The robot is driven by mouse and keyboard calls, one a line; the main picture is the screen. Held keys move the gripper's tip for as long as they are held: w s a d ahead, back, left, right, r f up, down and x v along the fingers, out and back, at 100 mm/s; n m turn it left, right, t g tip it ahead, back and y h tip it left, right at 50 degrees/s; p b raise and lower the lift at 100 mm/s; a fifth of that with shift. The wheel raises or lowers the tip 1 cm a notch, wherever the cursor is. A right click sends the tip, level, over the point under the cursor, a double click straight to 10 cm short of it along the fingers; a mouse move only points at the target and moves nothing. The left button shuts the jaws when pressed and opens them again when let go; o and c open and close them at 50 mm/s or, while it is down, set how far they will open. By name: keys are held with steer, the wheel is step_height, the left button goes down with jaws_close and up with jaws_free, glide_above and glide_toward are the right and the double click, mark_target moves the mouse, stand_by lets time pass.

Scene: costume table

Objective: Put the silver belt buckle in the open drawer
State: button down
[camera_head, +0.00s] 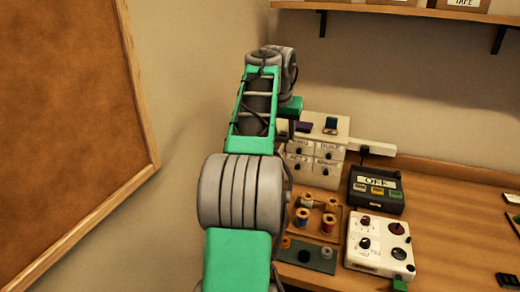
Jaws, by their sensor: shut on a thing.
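My arm rises through the middle of the picture. My gripper (284,129) is at its far end, beside the upper left of a small white drawer cabinet (328,177). Its fingertips are mostly hidden by the arm. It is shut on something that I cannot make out. I do not see the silver belt buckle. The cabinet has several labelled drawers with dark knobs. A white piece with a dark knob (378,147) sticks out at the cabinet's right; it may be the open drawer, but I cannot tell for sure.
A purple item (304,127) and a teal item (331,125) are on the cabinet top. Thread spools (328,223) stand in front. A dark box (376,189) and a white control box (379,246) are to the right. A shelf (400,9) hangs above; a corkboard (65,120) is left.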

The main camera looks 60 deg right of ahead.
steer(key=w+d+f+p, duration=0.2)
steer(key=w+d+f, duration=0.2)
steer(key=w+d+f+p, duration=0.2)
steer(key=w+d+f, duration=0.2)
steer(key=f, duration=0.1)
steer(key=shift+w+d, duration=0.2)
steer(key=shift+w, duration=0.2)
steer(key=shift+w+d+f, duration=0.1)
steer(key=shift+w+f, duration=0.05)
steer(key=shift+f, duration=1.65)
steer(key=c, duration=1.3)
jaws_free()
steer(key=shift+f, duration=0.2)
steer(key=shift+o, duration=0.8)
steer(key=shift+r, duration=0.1)
